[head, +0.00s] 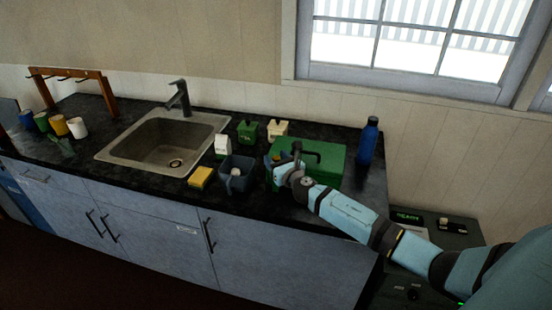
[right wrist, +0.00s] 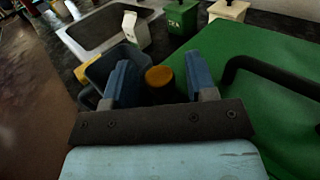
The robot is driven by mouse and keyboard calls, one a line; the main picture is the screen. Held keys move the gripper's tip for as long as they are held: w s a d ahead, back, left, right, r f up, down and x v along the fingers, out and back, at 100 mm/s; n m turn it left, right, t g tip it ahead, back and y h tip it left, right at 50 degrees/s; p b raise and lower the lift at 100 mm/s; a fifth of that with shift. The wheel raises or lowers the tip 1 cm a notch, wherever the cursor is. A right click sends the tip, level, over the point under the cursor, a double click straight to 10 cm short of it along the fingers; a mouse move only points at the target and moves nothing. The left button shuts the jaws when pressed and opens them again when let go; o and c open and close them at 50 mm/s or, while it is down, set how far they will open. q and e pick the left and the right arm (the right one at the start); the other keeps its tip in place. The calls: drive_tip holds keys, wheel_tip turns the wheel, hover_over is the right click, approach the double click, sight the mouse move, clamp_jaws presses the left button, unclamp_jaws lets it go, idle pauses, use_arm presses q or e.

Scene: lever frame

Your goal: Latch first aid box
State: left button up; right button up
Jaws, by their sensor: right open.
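The first aid box is the green box (head: 328,153) on the dark counter, right of the sink, with its lid down and a black handle (head: 306,150) on top. It also fills the right side of the right wrist view (right wrist: 285,135). My right gripper (head: 275,160) is at the left side of the box, with its blue fingers apart and nothing clearly held. In the right wrist view its fingers (right wrist: 162,78) stand either side of a small round orange-yellow thing (right wrist: 159,76); I cannot tell whether they touch it. No latch can be made out. My left gripper is out of view.
A dark grey open bin (head: 238,172) stands just left of the gripper, with a yellow sponge-like block (head: 200,177) beside it. A white carton (head: 222,145), green canister (head: 247,131) and cream canister (head: 277,129) stand behind. A blue bottle (head: 367,142) stands right of the box.

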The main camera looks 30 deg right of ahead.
drive_tip(key=shift+w, duration=0.2)
drive_tip(key=c, duration=0.9)
drive_tip(key=shift+o, duration=0.2)
